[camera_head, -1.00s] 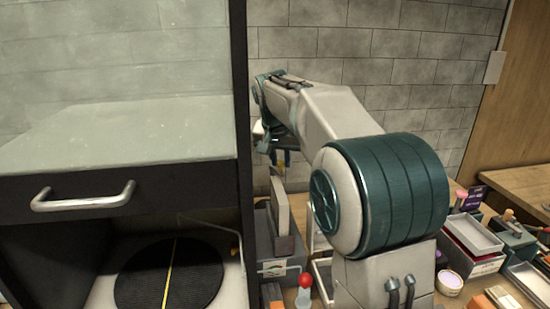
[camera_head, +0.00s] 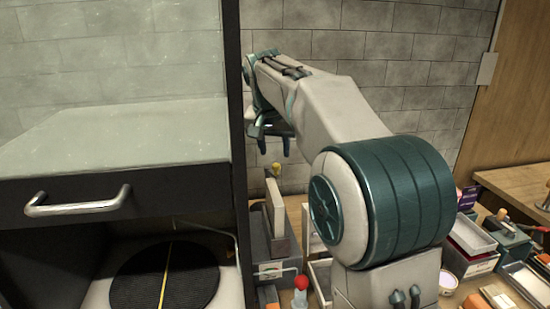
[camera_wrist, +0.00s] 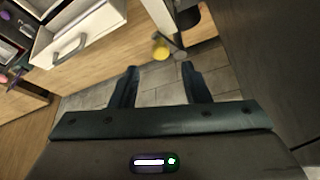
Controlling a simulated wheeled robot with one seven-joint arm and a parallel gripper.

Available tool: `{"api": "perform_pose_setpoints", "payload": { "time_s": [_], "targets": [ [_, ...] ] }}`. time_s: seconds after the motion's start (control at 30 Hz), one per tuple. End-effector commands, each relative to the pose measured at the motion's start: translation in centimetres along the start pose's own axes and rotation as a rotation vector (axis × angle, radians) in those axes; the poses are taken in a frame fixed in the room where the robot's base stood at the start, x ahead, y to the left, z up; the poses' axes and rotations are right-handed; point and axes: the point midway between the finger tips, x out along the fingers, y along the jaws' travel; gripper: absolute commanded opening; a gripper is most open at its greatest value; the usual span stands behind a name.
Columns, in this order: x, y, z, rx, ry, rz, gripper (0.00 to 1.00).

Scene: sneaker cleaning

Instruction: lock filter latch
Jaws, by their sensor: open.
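A yellow knob, which looks like the latch (camera_head: 276,169), stands at the back of a grey unit (camera_head: 262,240) holding an upright pale panel (camera_head: 273,207). In the wrist view the yellow knob (camera_wrist: 161,51) lies just past my fingertips, beside a short grey rod. My gripper (camera_head: 272,150) is above and slightly behind the knob in the head view. Its two dark fingers (camera_wrist: 159,70) are apart with nothing between them. Whether the latch is locked cannot be told.
A dark cabinet (camera_head: 232,150) with a glass front and a metal handle (camera_head: 78,203) stands close on the left. A red-topped bottle (camera_head: 301,284) stands in front of the grey unit. Trays and boxes (camera_head: 470,236) crowd the right bench. A tiled wall is behind.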

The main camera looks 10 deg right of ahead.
Motion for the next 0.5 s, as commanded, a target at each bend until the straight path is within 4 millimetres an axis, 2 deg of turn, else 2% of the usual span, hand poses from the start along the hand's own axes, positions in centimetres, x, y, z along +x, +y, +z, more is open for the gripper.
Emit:
{"api": "perform_pose_setpoints", "payload": {
  "time_s": [0.03, 0.2, 0.33, 0.5],
  "targets": [
    [-1.4, 0.0, -0.1, 0.000, 0.004, -0.003, 0.42],
    [-5.2, 0.1, -0.1, 0.001, 0.003, -0.001, 0.42],
    [-7.2, 0.1, -0.1, 0.001, 0.001, 0.000, 0.42],
    [-8.5, 0.1, -0.1, 0.002, 0.000, 0.001, 0.42]
  ]
}}
